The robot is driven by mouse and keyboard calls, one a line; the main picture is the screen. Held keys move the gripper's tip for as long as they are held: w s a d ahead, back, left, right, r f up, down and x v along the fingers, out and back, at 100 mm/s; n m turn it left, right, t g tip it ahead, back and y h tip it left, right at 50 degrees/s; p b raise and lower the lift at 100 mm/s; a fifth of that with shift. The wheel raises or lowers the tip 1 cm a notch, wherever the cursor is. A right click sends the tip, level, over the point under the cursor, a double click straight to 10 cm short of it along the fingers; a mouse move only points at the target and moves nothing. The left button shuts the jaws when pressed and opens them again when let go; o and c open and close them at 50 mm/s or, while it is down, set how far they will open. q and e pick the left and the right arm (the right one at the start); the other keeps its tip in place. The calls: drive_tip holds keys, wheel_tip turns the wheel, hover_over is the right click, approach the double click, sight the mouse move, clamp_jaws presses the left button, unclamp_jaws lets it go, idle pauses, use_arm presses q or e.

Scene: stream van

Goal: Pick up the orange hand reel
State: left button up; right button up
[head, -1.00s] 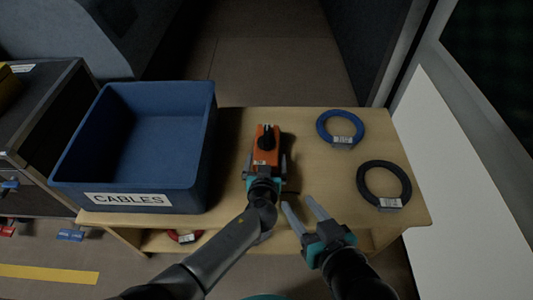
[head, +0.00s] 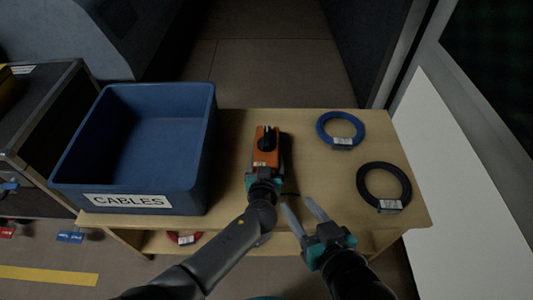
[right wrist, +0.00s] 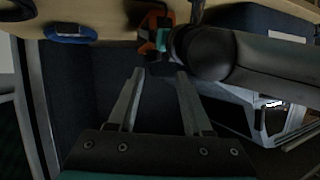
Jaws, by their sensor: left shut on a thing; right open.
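The orange hand reel (head: 266,157) has a black knob on its top and is at the middle of the wooden table. My left gripper (head: 265,172) is shut on the reel, with its near part hidden under the gripper. I cannot tell whether the reel is touching the tabletop. In the right wrist view the orange reel (right wrist: 149,28) shows at the top, partly hidden by my left arm. My right gripper (head: 301,212) is open and empty over the table's front edge; its two fingers also show in the right wrist view (right wrist: 155,85).
A blue bin (head: 190,199) labelled CABLES stands on the table's left. A blue cable coil (head: 325,117) and a black cable coil (head: 363,176) lie on the right. A red coil (head: 184,238) is on the lower shelf. The wooden table (head: 310,165) is bare between reel and coils.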

sight(266, 148)
use_arm(q)
drive_tip(key=shift+r, duration=0.3)
use_arm(e)
drive_tip(key=shift+d, duration=0.2)
use_arm(q)
drive_tip(key=shift+r+p, duration=0.3)
drive_tip(key=shift+p, duration=0.05)
drive_tip(key=shift+r+p, duration=0.5)
drive_tip(key=shift+r, duration=0.2)
wheel_tip(266, 148, up, 4)
drive_tip(key=shift+f+p, duration=0.1)
drive_tip(key=shift+p, duration=1.15)
use_arm(e)
drive_tip(key=s+d+g+h, duration=0.4)
drive_tip(key=s+d+g, duration=0.1)
drive_tip(key=d+g, duration=0.25)
use_arm(q)
drive_tip(key=shift+r+p, duration=4.1)
drive_tip(key=shift+r, duration=2.8)
use_arm(e)
drive_tip(key=s+d+f+g, duration=0.1)
drive_tip(key=s+f, duration=0.1)
drive_tip(key=f, duration=0.6)
drive_tip(key=s+d+f+g, duration=0.1)
drive_tip(key=s+f, duration=0.2)
drive_tip(key=f, duration=0.5)
drive_tip(key=shift+s+h, duration=0.15)
drive_tip(key=shift+h, duration=0.15)
drive_tip(key=shift+d+f, duration=0.1)
